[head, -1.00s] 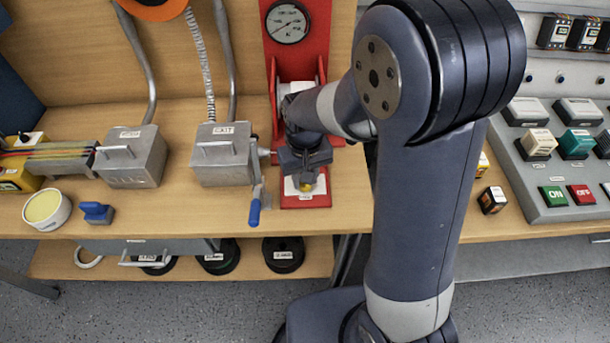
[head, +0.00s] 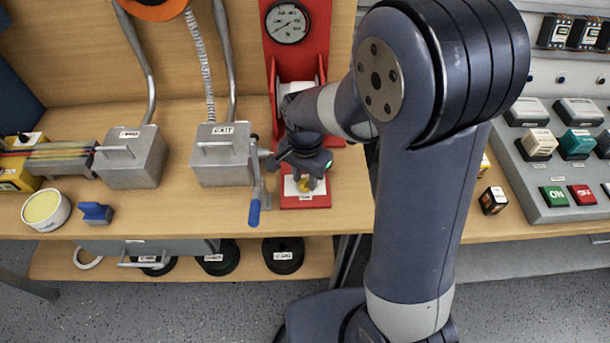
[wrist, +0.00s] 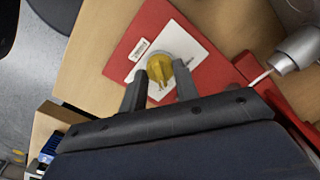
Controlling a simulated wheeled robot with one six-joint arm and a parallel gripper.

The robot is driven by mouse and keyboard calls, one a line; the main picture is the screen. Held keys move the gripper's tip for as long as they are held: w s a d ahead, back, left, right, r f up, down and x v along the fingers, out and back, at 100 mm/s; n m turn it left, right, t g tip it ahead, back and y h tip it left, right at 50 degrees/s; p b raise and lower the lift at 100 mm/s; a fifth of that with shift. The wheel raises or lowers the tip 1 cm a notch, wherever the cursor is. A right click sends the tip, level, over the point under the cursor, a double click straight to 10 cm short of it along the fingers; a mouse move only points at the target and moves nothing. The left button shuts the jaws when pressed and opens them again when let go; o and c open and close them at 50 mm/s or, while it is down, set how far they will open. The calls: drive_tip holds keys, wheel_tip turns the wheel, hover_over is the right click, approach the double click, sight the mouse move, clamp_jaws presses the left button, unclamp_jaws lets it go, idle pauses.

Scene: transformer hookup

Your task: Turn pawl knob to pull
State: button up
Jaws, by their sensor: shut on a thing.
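The pawl knob (wrist: 160,75) is yellow with a raised grip bar and sits on a white plate (wrist: 190,45) on a red base. In the wrist view my gripper (wrist: 160,85) points down at it, with one finger on each side, shut on the knob's bar. In the head view my gripper (head: 305,178) is over the front of the red base (head: 318,201), and only a little of the yellow knob (head: 304,186) shows beneath it. The label lettering on the plate is too small to read.
A grey box with a crank (head: 222,160) and its blue handle (head: 254,212) stands close left of my gripper. A red upright with a gauge (head: 287,22) rises behind. A small dark block (head: 493,200) and a button panel (head: 560,160) are on the right.

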sight(305, 180)
drive_tip(key=shift+m, duration=1)
drive_tip(key=o, duration=1)
drive_tip(key=shift+c, duration=0.2)
wheel_tip(305, 180, up, 11)
drive_tip(key=shift+f, duration=0.15)
wheel_tip(305, 180, down, 11)
drive_tip(key=shift+r, duration=0.15)
